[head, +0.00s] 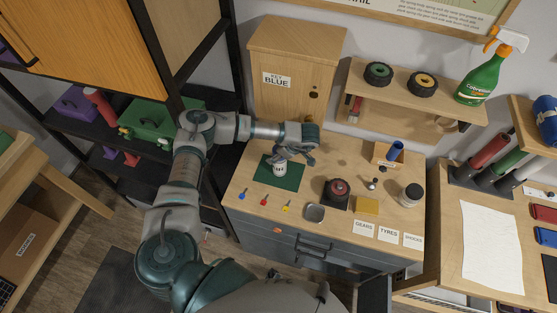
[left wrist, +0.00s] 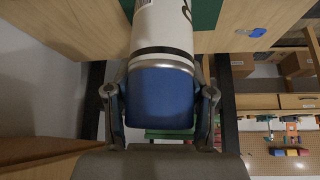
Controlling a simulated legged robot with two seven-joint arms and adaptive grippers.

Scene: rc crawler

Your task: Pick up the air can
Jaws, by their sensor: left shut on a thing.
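The air can, white with a blue end, stands between the fingers of my left gripper (head: 284,155). In the head view its white body (head: 280,169) shows below the gripper, over the dark green mat (head: 292,184) on the workbench. In the left wrist view the blue end (left wrist: 160,98) of the can sits between both fingers of my left gripper (left wrist: 160,108), which is shut on it. The white body (left wrist: 162,28) extends away toward the mat. Whether the can's base touches the mat is not clear. My right gripper is not in view.
Small blue, red and yellow tools lie in front of the mat. A grey tray (head: 315,212), a dark round part with a red centre (head: 337,188), a yellow block (head: 367,205) and a jar (head: 411,195) stand to the right. A wooden cabinet (head: 292,90) stands behind.

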